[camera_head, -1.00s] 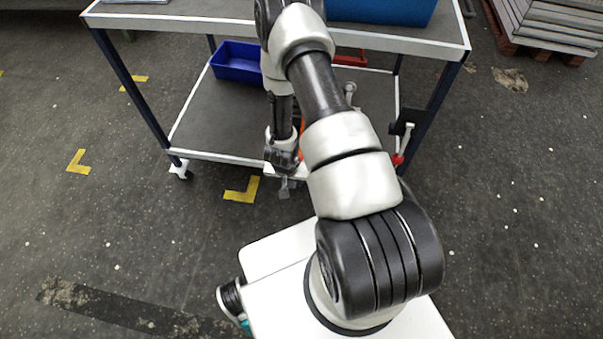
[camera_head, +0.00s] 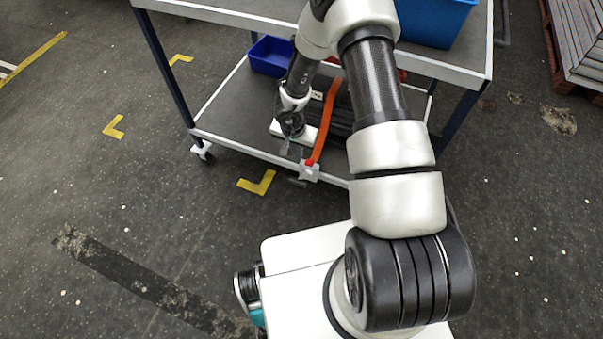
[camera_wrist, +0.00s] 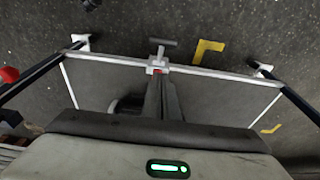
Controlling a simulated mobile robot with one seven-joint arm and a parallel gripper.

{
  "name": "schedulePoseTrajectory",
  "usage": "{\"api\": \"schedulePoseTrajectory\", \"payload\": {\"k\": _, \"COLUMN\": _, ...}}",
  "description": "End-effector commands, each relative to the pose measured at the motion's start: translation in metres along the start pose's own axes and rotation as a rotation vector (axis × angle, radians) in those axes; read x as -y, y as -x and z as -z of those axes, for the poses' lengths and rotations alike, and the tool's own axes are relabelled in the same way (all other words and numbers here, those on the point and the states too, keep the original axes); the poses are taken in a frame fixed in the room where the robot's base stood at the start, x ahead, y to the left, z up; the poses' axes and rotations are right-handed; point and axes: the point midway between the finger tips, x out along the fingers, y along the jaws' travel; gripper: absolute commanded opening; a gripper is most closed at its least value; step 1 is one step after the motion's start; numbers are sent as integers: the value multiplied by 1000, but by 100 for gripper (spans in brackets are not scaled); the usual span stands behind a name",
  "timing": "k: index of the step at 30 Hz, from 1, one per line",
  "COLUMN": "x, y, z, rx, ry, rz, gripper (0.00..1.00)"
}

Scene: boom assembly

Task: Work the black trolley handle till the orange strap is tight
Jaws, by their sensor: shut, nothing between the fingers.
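The orange strap (camera_head: 325,115) runs down over the trolley's lower shelf to a pale bracket (camera_head: 309,172) on its front edge. A dark handle (camera_head: 298,182) juts from this bracket over the floor. In the wrist view the handle is a grey T-bar (camera_wrist: 163,43) beyond the bracket (camera_wrist: 157,66); only a small red-orange bit shows there. My gripper (camera_head: 286,150) is shut and empty, over the lower shelf, left of the strap and apart from the handle. Its fingers (camera_wrist: 161,100) point towards the bracket in the wrist view. How taut the strap is, I cannot tell.
The trolley's lower shelf (camera_head: 225,115) carries a blue bin (camera_head: 270,56) and dark bars (camera_head: 342,112) beside the strap. A bigger blue crate (camera_head: 435,22) stands on the upper shelf. Dark posts frame both sides. The floor in front is clear, with yellow corner marks (camera_head: 258,183).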

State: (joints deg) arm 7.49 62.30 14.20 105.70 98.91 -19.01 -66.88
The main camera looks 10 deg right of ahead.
Motion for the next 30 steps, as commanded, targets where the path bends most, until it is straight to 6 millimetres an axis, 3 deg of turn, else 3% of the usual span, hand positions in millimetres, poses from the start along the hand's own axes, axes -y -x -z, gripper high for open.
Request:
{"api": "schedulePoseTrajectory", "payload": {"k": 7, "x": 0, "y": -2, "z": 0, "rx": 0, "ry": -1, "rz": -1, "gripper": 0}}
{"api": "schedulePoseTrajectory", "payload": {"k": 11, "x": -1, "y": -12, "z": -1, "rx": 0, "ry": -1, "rz": -2, "gripper": 0}}
{"api": "schedulePoseTrajectory", "payload": {"k": 25, "x": -1, "y": -107, "z": -1, "rx": 0, "ry": -1, "rz": -2, "gripper": 0}}
{"api": "schedulePoseTrajectory", "payload": {"k": 30, "x": 0, "y": -125, "z": -20, "rx": -2, "ry": 6, "rz": -2, "gripper": 0}}
